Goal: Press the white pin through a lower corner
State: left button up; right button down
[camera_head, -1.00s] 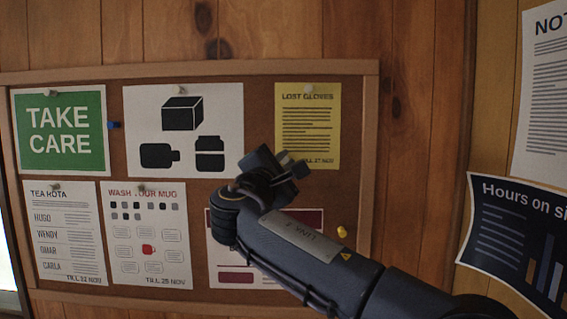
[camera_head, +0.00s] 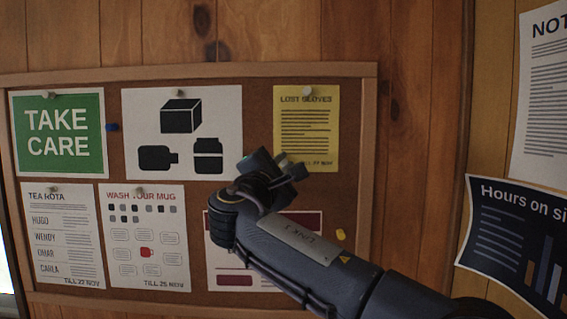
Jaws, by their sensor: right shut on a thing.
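A yellow notice headed "LOST GLOVES" (camera_head: 306,125) hangs on the cork board, held by a pale pin (camera_head: 307,90) at its top middle. My right gripper (camera_head: 284,165) is at the notice's lower left corner and covers that corner. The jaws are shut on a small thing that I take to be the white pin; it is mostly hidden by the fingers. I cannot tell whether the pin touches the paper. My left gripper is not in view.
The framed cork board (camera_head: 260,100) also bears a green "TAKE CARE" sign (camera_head: 60,133), a pictogram sheet (camera_head: 182,132), a tea rota (camera_head: 62,235) and a mug notice (camera_head: 146,238). My arm partly covers a red-and-white sheet (camera_head: 232,280). Blue (camera_head: 112,127) and yellow (camera_head: 341,235) pins are loose in the cork.

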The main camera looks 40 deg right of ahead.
jog(key=c, duration=1.4)
grip_release()
jog(key=shift+o, duration=0.2)
